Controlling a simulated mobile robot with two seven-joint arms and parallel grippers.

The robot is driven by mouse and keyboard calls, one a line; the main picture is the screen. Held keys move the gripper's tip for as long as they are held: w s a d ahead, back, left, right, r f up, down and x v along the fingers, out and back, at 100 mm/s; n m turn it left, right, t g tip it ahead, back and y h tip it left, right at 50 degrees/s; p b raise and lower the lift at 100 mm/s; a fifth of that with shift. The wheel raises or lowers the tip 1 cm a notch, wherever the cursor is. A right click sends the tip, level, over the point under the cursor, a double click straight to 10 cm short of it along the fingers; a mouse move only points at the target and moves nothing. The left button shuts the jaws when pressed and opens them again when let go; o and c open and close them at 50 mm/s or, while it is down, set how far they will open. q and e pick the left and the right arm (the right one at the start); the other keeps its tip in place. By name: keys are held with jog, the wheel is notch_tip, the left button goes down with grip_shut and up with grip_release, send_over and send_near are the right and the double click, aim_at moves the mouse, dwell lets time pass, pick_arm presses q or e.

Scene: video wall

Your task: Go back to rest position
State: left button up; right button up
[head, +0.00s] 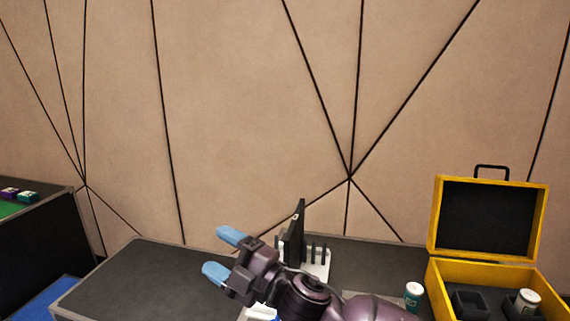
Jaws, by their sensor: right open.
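My right gripper (222,253) has blue fingertips and shows in the lower middle of the head view, above the dark table (130,275). Its fingers point left and are spread apart, with nothing between them. Its purple arm comes in from the lower right and hides part of the table. My left gripper is not in view.
A white rack (318,262) with dark upright parts stands behind my right arm. An open yellow case (440,280) with black slots is at the right, holding a white bottle (528,301). Another bottle (413,295) stands left of it. The table's left part is clear.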

jog(key=s+d+f+m+t+h+b, duration=0.1)
jog(key=d+f+m+t+h, duration=0.2)
jog(key=d+f+m+h, duration=0.6)
jog(key=s+d+f+m+t+h+b, duration=0.1)
jog(key=d+f+m+t+h, duration=0.25)
jog(key=d+f+m, duration=1.05)
jog(key=s+d+f+m+g+h, duration=0.1)
jog(key=s+d+f+g+h, duration=0.1)
jog(key=s+d+f, duration=0.5)
jog(key=s+d+f+m+g+h+b, duration=0.1)
jog(key=s+d+f+h, duration=0.3)
jog(key=s+d+f, duration=0.4)
jog(key=s+g, duration=0.1)
jog(key=s, duration=0.5)
jog(key=shift+s+d+f+g, duration=0.2)
jog(key=shift+f+g, duration=0.15)
